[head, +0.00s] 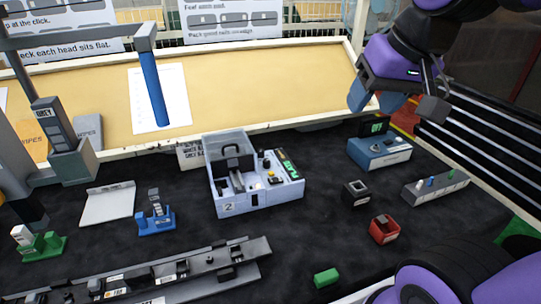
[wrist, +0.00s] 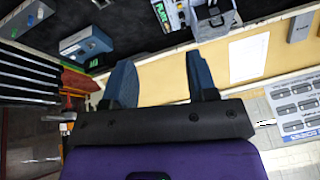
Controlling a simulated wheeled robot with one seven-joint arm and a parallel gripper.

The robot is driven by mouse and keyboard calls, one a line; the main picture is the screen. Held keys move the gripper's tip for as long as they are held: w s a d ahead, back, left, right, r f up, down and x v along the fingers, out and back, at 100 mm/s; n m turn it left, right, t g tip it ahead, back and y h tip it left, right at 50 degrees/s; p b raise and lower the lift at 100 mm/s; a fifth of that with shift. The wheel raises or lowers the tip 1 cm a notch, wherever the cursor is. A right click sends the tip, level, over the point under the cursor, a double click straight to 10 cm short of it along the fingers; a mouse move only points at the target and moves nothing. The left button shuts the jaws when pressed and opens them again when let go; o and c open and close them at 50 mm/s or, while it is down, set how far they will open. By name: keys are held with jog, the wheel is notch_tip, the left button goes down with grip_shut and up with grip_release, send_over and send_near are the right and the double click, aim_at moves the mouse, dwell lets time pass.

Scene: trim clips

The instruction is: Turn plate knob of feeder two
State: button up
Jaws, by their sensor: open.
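Feeder two (head: 258,199), a pale grey box marked "2" with an open clear lid, stands near the middle of the dark mat. Its right-hand panel carries small black knobs, a yellow button and a green display; I cannot tell which one is the plate knob. Part of the feeder (wrist: 206,16) also shows at the top edge of the wrist view. My gripper (head: 376,100), purple with blue fingers, is raised at the upper right, apart from the feeder. In the wrist view my gripper (wrist: 162,80) has its fingers spread with nothing between them.
A blue-grey box (head: 378,154) with a display, a black block (head: 355,192), a red block (head: 383,229) and a grey peg rack (head: 436,187) stand right of the feeder. A blue holder (head: 155,219) stands left. A long grey rail (head: 190,268) crosses the front. A post with a blue cylinder (head: 153,88) hangs at upper left.

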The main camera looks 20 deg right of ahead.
jog(key=w+a+f+m+g+y, duration=0.15)
jog(key=w+m, duration=0.45)
jog(key=w, duration=0.6)
jog(key=m+g+y, duration=0.2)
jog(key=m, duration=1.2)
send_over(262, 150)
jog(key=s+d, duration=0.2)
jog(key=d, duration=0.2)
notch_tip(262, 150, down, 22)
jog(key=x, duration=0.7)
jog(key=w+x, duration=0.1)
jog(key=x, duration=0.3)
jog(key=shift+s, duration=0.1)
jog(key=c, duration=0.9)
jog(key=shift+t, duration=0.25)
